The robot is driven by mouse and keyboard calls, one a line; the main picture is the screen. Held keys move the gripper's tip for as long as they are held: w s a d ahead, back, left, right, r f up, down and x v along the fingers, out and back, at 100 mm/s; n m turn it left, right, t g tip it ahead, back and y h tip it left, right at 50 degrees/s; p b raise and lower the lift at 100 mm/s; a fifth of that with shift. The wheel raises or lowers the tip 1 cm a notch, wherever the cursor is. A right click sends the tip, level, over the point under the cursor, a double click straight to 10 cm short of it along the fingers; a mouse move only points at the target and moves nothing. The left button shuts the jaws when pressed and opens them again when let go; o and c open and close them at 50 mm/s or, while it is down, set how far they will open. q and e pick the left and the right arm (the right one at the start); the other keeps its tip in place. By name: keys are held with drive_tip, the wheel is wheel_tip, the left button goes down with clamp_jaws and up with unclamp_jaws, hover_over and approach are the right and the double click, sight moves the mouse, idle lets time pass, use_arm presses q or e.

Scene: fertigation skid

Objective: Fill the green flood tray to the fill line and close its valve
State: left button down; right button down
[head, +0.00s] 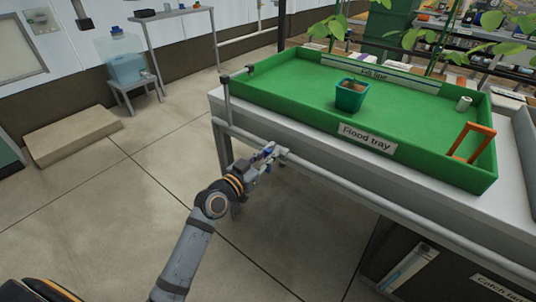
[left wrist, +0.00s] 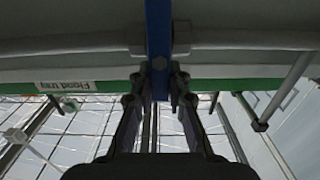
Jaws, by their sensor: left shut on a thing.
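The green flood tray (head: 295,82) sits on a pale bench, with a "Flood tray" label (head: 367,138) on its near wall and a "Fill line" label (head: 373,75) at its far wall. I cannot make out a water level in it. My left gripper (head: 266,158) is at the grey pipe along the bench front, below the tray. In the left wrist view the valve's blue handle (left wrist: 157,35) stands between the fingertips, and the gripper is shut on it. The valve body is mostly hidden by the gripper in the head view. My right gripper is out of view.
A green pot (head: 351,96), a small white cylinder (head: 464,103) and an orange frame (head: 472,141) are in the tray. The grey pipe (head: 350,184) runs along the bench front. A blue container (head: 126,67) stands on a stool at the back left.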

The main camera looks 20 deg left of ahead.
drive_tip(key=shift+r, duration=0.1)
use_arm(q)
drive_tip(key=shift+w+a+n+p, duration=0.1)
drive_tip(key=shift+a+n+p, duration=0.1)
drive_tip(key=shift+n, duration=0.35)
drive_tip(key=shift+a+n+p, duration=0.1)
drive_tip(key=shift+n+p, duration=0.1)
drive_tip(key=shift+n, duration=0.75)
drive_tip(key=shift+w+a+f+n+p, duration=0.15)
drive_tip(key=shift+a+n+p, duration=0.15)
drive_tip(key=shift+n, duration=0.8)
drive_tip(key=shift+a+f+n+p, duration=0.15)
drive_tip(key=shift+n+p, duration=0.1)
drive_tip(key=shift+n, duration=0.85)
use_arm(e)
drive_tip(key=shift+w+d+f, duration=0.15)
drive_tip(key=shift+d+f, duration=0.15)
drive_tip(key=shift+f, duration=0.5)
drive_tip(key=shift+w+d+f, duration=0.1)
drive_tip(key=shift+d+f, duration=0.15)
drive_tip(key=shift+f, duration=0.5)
use_arm(q)
drive_tip(key=c, duration=1.3)
unclamp_jaws()
